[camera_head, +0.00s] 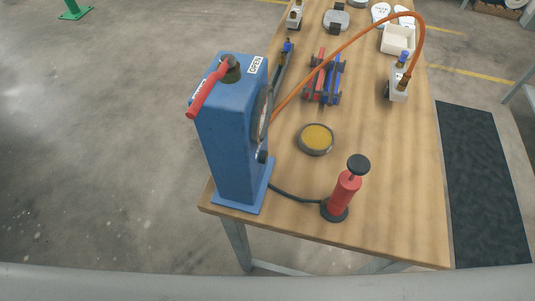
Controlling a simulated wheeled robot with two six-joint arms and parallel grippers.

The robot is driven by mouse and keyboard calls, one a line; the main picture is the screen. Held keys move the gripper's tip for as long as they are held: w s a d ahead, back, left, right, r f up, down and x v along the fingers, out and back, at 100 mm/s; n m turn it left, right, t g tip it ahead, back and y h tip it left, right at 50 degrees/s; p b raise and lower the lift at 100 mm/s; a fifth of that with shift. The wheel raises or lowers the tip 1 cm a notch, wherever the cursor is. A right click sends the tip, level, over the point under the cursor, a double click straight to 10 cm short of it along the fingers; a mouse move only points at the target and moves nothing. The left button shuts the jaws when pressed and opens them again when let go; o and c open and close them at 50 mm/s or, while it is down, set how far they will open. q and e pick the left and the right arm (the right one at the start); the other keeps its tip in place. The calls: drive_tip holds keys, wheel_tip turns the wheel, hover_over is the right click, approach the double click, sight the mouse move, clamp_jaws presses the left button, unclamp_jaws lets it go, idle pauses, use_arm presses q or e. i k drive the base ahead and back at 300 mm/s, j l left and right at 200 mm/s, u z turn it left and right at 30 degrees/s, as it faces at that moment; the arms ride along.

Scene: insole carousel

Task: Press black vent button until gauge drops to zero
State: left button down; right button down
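A blue upright housing (228,140) stands at the near left corner of the wooden table. A round gauge (265,112) is on its right face, seen nearly edge-on, so I cannot read its needle. A small black button (263,157) sticks out of the same face below the gauge. I cannot tell whether it is pressed in. A red lever (208,90) on a dark pivot is on top, beside a white OPEN label (256,66). Neither gripper is in view, and nothing touches the housing's button.
A red hand pump (344,192) with a black knob stands right of the housing, joined by a black hose (296,195). An orange hose (350,42) arches to a white fitting (398,88). A round yellow-filled tin (317,139) and a red-and-blue clamp (323,80) lie on the table (400,190).

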sight(263, 156)
drive_tip(key=k+l, duration=0.2)
drive_tip(key=l, duration=0.2)
drive_tip(key=k+l+u, duration=0.1)
drive_tip(key=l, duration=0.3)
drive_tip(key=k+l, duration=0.25)
drive_tip(key=k+l+u, duration=0.1)
drive_tip(key=l, duration=1.15)
drive_tip(key=i+u, duration=0.05)
